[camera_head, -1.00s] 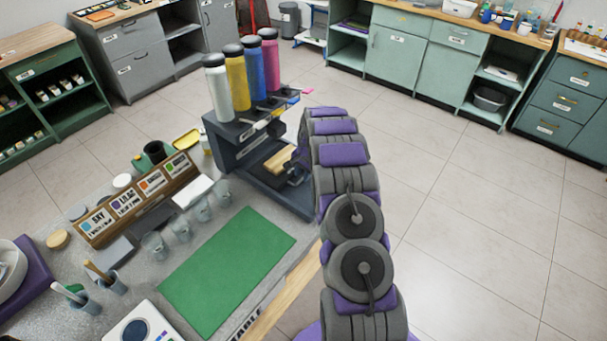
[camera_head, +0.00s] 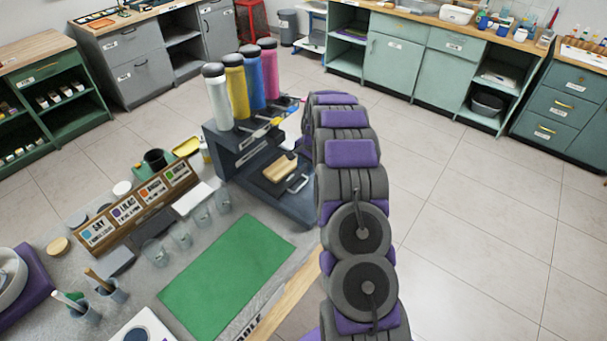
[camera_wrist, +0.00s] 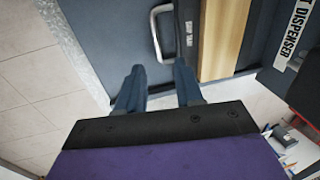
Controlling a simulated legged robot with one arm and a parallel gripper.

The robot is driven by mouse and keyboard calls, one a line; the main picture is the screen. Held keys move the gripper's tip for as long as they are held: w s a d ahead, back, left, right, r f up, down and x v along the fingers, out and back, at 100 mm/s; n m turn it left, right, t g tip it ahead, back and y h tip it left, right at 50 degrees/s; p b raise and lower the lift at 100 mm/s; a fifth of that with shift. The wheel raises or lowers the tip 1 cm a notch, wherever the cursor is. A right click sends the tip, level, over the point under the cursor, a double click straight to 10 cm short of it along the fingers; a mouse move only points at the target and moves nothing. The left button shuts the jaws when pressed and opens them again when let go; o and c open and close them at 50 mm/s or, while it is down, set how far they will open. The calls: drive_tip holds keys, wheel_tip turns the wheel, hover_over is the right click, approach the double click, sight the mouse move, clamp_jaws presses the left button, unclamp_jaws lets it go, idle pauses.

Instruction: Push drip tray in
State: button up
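A dark dispenser (camera_head: 234,148) with several colored bottles on top stands at the table's far end. Low at its front, a dark drip tray area (camera_head: 285,200) shows with a pale metal handle (camera_head: 298,183) beside a wooden block (camera_head: 280,168). In the wrist view, the metal handle (camera_wrist: 155,32) stands over a dark flat surface, left of the wooden piece (camera_wrist: 222,35). My gripper (camera_wrist: 158,86) is open and empty, its fingers just below the handle in the picture, seemingly apart from it. In the head view my arm hides the gripper.
A green mat (camera_head: 228,275) lies on the table near the dispenser. Clear cups (camera_head: 180,236) and a label rack (camera_head: 138,207) stand left of it. The floor (camera_head: 470,220) to the right is clear.

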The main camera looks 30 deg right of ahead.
wheel_tip(320, 180, up, 8)
drive_tip(key=s, duration=0.1)
drive_tip(key=shift+s+d+p, duration=0.15)
drive_tip(key=shift+d+p, duration=0.15)
drive_tip(key=shift+p, duration=0.1)
drive_tip(key=s+a+r+n+g, duration=0.1)
drive_tip(key=s+a+r+n, duration=0.2)
drive_tip(key=s+a+r, duration=0.5)
drive_tip(key=s+a+r+n+g, duration=0.1)
drive_tip(key=s+a+r+n, duration=0.35)
drive_tip(key=s+a, duration=0.55)
drive_tip(key=s+a+n+b, duration=0.1)
drive_tip(key=s+a+n, duration=0.2)
drive_tip(key=s, duration=1.1)
drive_tip(key=s+a+r+n+g, duration=0.1)
drive_tip(key=s+a+n, duration=0.2)
drive_tip(key=s, duration=1.1)
drive_tip(key=shift+a+g+h+b, duration=0.3)
drive_tip(key=shift+a+h+b, duration=0.1)
drive_tip(key=shift+a, duration=0.8)
